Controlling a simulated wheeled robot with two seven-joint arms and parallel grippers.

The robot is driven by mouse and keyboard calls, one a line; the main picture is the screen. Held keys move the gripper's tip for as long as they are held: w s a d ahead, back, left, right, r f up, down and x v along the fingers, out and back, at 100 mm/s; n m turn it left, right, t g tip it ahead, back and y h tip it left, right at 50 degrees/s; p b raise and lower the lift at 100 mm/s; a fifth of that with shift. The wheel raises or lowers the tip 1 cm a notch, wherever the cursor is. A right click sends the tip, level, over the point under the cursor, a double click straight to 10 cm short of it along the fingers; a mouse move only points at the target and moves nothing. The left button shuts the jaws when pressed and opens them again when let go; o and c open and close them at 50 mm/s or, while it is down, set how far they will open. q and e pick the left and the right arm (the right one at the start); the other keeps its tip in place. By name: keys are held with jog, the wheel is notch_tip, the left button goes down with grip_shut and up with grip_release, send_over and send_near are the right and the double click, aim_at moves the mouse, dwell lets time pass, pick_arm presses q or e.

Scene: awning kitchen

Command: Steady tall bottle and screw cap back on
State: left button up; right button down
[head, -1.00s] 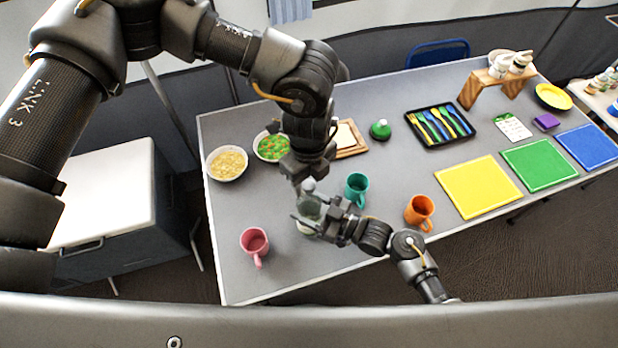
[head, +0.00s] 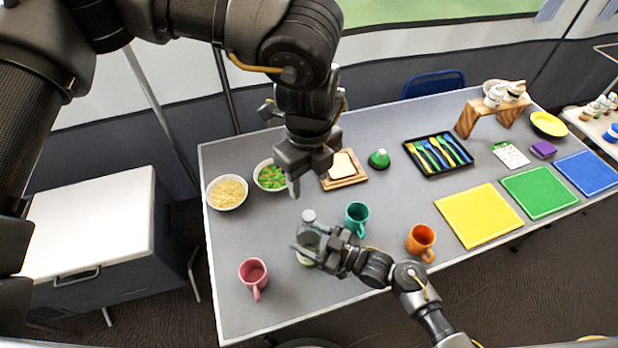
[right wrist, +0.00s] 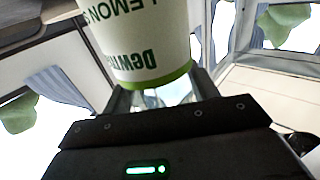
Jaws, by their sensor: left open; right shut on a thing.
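The tall bottle (head: 307,240) stands on the grey table, pale and partly see-through. A light grey cap (head: 308,215) shows on its top; I cannot tell how tightly it sits. My right gripper (head: 310,250) is shut on the bottle's body from the right. In the right wrist view the bottle (right wrist: 145,40) fills the space between the fingers, with a white label, green lettering and a green band. My left gripper (head: 308,178) is open and empty, pointing down above the cap and clear of it.
A teal mug (head: 356,218) stands close to the right of the bottle, a pink mug (head: 254,275) to its left. An orange mug (head: 421,242) is farther right. Bowls of noodles (head: 227,192) and vegetables (head: 270,176) and a bread board (head: 345,172) lie behind.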

jog(key=shift+c, duration=1.8)
grip_release()
jog(key=shift+s+d+f, duration=0.1)
jog(key=shift+s+d, duration=0.15)
jog(key=shift+d, duration=0.25)
jog(key=b, duration=0.3)
send_near(320, 243)
jog(key=shift+x, duration=1.45)
jog(key=shift+f, duration=0.15)
